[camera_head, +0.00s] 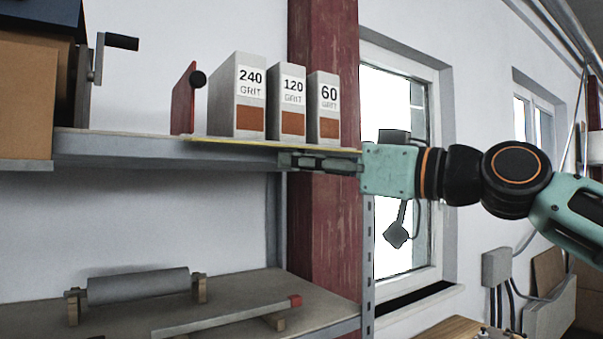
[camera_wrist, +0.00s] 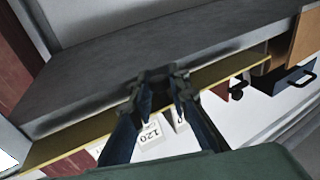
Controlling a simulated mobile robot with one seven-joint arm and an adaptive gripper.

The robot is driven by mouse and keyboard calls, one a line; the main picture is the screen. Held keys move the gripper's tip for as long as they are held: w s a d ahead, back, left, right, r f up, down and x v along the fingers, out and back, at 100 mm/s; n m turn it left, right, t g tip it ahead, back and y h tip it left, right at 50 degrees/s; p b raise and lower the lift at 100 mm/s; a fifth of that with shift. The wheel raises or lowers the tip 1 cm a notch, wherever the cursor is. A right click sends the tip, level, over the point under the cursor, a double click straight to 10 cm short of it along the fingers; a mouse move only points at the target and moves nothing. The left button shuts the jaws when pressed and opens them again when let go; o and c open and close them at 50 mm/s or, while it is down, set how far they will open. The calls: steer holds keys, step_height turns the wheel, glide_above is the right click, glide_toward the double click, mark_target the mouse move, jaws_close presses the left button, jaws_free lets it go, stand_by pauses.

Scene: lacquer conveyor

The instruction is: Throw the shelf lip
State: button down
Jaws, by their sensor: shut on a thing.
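The shelf lip is a thin yellow strip (camera_head: 235,142) along the front edge of the upper shelf in the head view. In the wrist view the lip (camera_wrist: 228,73) runs diagonally across the picture, along the shelf edge. My gripper (camera_head: 284,160) reaches in from the right at the shelf's front edge, near the right part of the lip. In the wrist view my gripper (camera_wrist: 158,82) has its fingers close together, shut on the lip. The exact contact is partly hidden by the fingers.
Grit boxes marked 240 (camera_head: 237,100), 120 (camera_head: 287,105) and 60 (camera_head: 324,108) stand on the upper shelf (camera_head: 110,147), just behind the lip. A red plate with a black knob (camera_head: 183,100) stands left of them. A roller (camera_head: 138,286) lies on the lower shelf.

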steer(key=shift+f, duration=0.2)
steer(key=c, duration=1.8)
jaws_free()
steer(key=shift+a, duration=0.1)
steer(key=shift+r+p, duration=0.3)
steer(key=shift+p, duration=0.35)
steer(key=shift+r+p, duration=0.15)
steer(key=shift+p, duration=0.3)
steer(key=h+p, duration=0.1)
steer(key=p, duration=0.2)
steer(key=shift+r+g, duration=0.2)
steer(key=shift+g, duration=0.1)
